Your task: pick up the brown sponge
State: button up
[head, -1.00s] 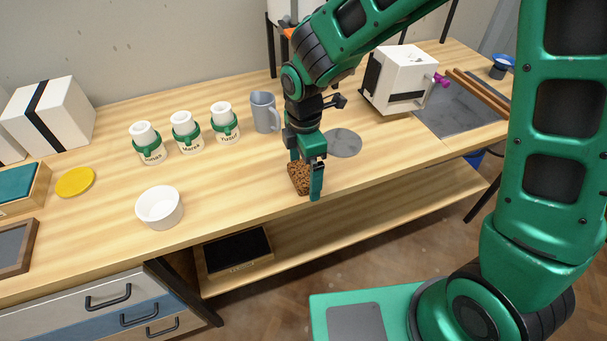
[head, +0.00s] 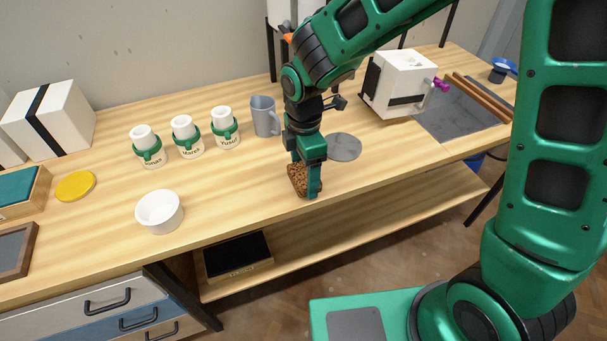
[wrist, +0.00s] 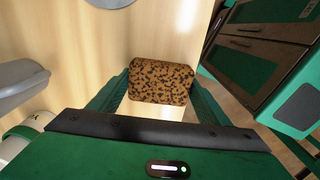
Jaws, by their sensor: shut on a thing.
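The brown sponge (head: 298,180) is a speckled block near the front edge of the wooden table. In the wrist view the sponge (wrist: 161,81) sits between the two green fingers, which touch its left and right sides. My gripper (head: 305,187) points down and is shut on the sponge. In the head view one finger hides part of the sponge. I cannot tell whether the sponge still touches the table.
A grey mug (head: 265,116) and a grey disc (head: 344,147) are close to my gripper. Several white jars with green bands (head: 187,138) and a white bowl (head: 159,212) stand to the left. A white machine (head: 402,82) stands to the right. Bare wood lies between bowl and sponge.

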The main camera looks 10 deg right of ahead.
aim_at(301, 176)
jog(key=r, duration=0.2)
jog(key=s+a+r, duration=0.1)
jog(key=r, duration=0.1)
jog(key=shift+r, duration=0.1)
jog(key=s+a+r, duration=0.6)
jog(key=s+a, duration=0.1)
jog(key=shift+s, duration=0.15)
jog(key=shift+a, duration=0.1)
jog(key=o, duration=0.5)
jog(key=shift+c, duration=0.2)
jog(key=c, duration=0.4)
